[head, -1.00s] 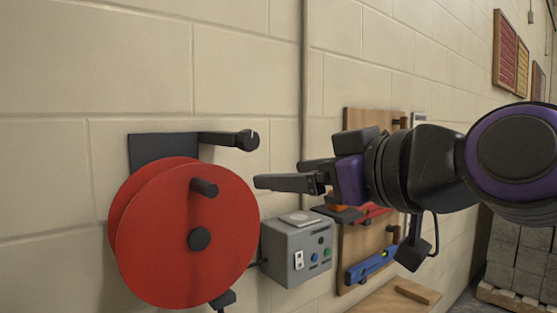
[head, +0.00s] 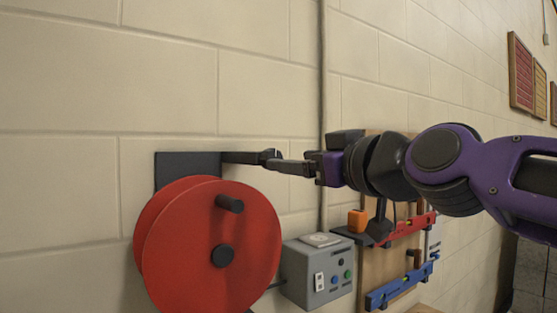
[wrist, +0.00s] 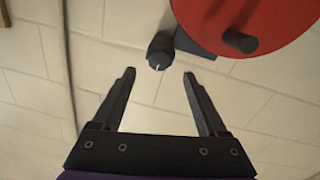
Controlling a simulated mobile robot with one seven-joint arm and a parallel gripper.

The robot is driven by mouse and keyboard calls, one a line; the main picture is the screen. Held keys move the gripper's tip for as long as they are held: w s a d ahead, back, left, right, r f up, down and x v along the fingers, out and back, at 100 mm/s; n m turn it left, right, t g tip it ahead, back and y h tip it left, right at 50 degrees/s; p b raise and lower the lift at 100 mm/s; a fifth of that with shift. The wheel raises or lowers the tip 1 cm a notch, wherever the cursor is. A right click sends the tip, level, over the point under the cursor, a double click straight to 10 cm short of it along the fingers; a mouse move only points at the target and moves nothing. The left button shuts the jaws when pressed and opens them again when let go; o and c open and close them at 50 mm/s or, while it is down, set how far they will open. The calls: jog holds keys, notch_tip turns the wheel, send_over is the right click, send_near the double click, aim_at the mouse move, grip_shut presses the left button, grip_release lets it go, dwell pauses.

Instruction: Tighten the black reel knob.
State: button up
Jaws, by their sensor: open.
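A black knob (head: 266,157) with a white mark sits at the end of a dark arm that runs right from the plate above the red reel (head: 210,245). In the wrist view the knob (wrist: 159,52) lies just beyond the fingertips, roughly centred between them. My gripper (head: 280,166) is open and empty, pointing left at the knob. The wrist view shows both fingers of my gripper (wrist: 158,74) spread apart with only wall between them. In the head view the near finger overlaps the knob's right side; whether they touch cannot be told.
The reel carries a black crank handle (head: 230,203) and a black hub (head: 222,255). A grey control box (head: 316,272) is mounted below my gripper. A wooden board (head: 375,270) with a blue level (head: 400,287) is right of it. The wall above is clear.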

jog(key=x, duration=0.6)
grip_shut()
dwell(0.3)
